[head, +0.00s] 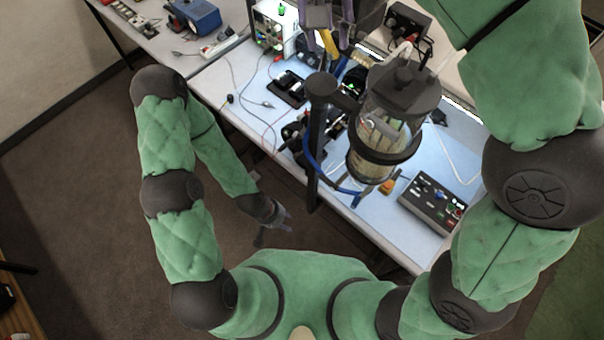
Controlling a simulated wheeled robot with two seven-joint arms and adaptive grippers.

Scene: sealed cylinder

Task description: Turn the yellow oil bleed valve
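The sealed glass cylinder (391,118) with dark caps is held upright by a black ring on a stand post (318,140) at the table's edge. A small orange-yellow part (388,187) shows just below the cylinder. Another yellow piece (328,42) shows near the top, just below my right gripper. I cannot tell which one is the oil bleed valve. My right gripper (331,22) is at the top edge, its fingers apart, partly cut off; contact with the yellow piece is unclear. My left gripper (274,229) hangs low in front of the table, its fingers apart and empty.
The light-blue table (337,206) carries a control box (433,204), a white instrument (272,27), black devices (288,88) and loose cables. A blue hose (313,160) curves around the post. A second table with a blue box (193,16) stands at upper left.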

